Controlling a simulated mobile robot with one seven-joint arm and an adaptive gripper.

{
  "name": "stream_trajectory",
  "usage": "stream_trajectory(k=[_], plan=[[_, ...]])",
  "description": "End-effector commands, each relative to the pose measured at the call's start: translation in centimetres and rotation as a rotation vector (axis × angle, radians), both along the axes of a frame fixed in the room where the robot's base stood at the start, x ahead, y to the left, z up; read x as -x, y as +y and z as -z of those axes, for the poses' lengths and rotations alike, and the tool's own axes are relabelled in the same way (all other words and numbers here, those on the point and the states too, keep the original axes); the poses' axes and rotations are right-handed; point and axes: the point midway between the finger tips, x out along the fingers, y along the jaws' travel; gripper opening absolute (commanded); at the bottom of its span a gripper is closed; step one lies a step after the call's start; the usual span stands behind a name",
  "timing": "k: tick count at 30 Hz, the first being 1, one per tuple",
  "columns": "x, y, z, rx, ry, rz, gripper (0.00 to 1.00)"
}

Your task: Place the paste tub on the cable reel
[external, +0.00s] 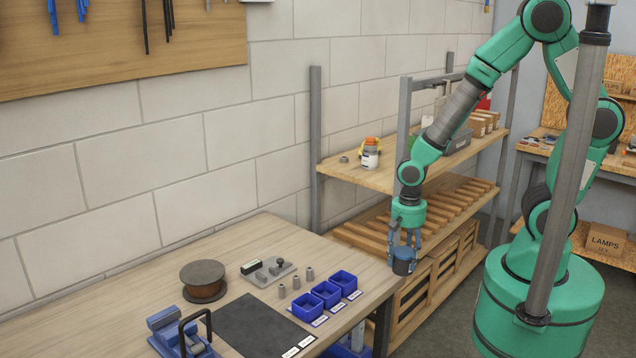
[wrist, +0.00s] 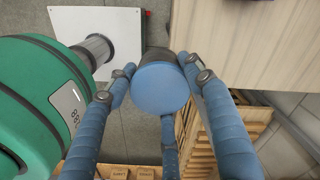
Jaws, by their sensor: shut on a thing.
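My gripper (external: 405,243) is shut on the paste tub (external: 403,266), a small round tub with a dark side and a blue top. It hangs in the air near the right end of the workbench. In the wrist view the tub's blue top (wrist: 160,88) sits between my blue fingers (wrist: 160,76). The cable reel (external: 203,281), a dark round spool with brown winding, stands flat on the workbench to the left. Its upper face looks bare.
On the workbench (external: 265,235) are blue bins (external: 326,293), several small grey cylinders, a grey plate with fittings (external: 269,271), a black mat (external: 255,325) and a blue vise (external: 178,335). Wooden shelves (external: 380,178) stand behind the gripper. The bench behind the reel is clear.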

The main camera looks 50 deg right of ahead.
Motion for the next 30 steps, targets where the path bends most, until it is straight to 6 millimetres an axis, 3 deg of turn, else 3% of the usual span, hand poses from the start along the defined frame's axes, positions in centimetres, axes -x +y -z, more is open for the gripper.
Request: stream_trajectory(k=[11, 30], plan=[[-3.3, 2.6, -1.8, -0.001, -0.001, 0.001, 0.18], [-12.7, 11.4, -5.5, 0.0, 0.0, 0.005, 0.18]])
